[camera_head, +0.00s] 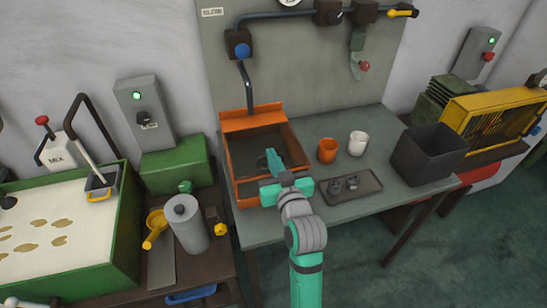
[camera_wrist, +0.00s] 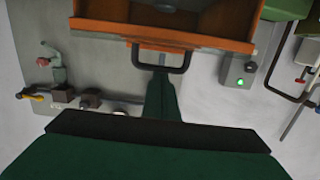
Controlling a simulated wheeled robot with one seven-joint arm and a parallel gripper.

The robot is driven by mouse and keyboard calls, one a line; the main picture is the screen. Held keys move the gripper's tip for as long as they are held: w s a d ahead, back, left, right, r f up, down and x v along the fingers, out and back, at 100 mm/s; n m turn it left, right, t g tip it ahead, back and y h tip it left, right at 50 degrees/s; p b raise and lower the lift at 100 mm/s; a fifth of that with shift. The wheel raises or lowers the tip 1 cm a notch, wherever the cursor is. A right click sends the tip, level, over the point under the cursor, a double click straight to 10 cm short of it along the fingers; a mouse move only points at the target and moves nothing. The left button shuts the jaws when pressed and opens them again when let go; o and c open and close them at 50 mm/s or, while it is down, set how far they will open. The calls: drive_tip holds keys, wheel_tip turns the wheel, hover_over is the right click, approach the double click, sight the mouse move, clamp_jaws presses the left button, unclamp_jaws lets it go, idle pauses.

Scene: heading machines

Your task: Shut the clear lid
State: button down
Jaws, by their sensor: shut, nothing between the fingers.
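An orange-framed box (camera_head: 235,168) stands on the left of the grey bench, with a dark interior. Its clear lid is hard to tell from the opening, and I cannot tell how far it is raised. In the wrist view the orange frame (camera_wrist: 200,38) fills the top, with a dark U-shaped handle (camera_wrist: 187,62) on its edge. My gripper (camera_head: 272,158) is over the box's front part in the head view, fingers shut and empty. In the wrist view its fingertips (camera_wrist: 161,80) overlap the handle's middle; contact is unclear.
An orange cup (camera_head: 327,151), a white cup (camera_head: 358,143) and a dark tray (camera_head: 352,187) with small parts lie right of the box. A dark bin (camera_head: 428,152) stands further right. A pipe with a blue knob (camera_head: 242,50) runs down behind the box.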

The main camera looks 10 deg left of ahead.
drive_tip(key=shift+w+a+r, duration=0.1)
drive_tip(key=shift+w+r, duration=0.1)
drive_tip(key=shift+r, duration=0.6)
drive_tip(key=shift+w+a+r, duration=0.1)
drive_tip(key=shift+w+r, duration=0.05)
drive_tip(key=shift+r, duration=0.6)
drive_tip(key=shift+s+d+r, duration=0.1)
drive_tip(key=shift+d+r, duration=0.05)
drive_tip(key=shift+r, duration=0.15)
drive_tip(key=f+v, duration=0.2)
drive_tip(key=v, duration=0.7)
drive_tip(key=shift+s+d, duration=0.15)
drive_tip(key=shift+s, duration=0.15)
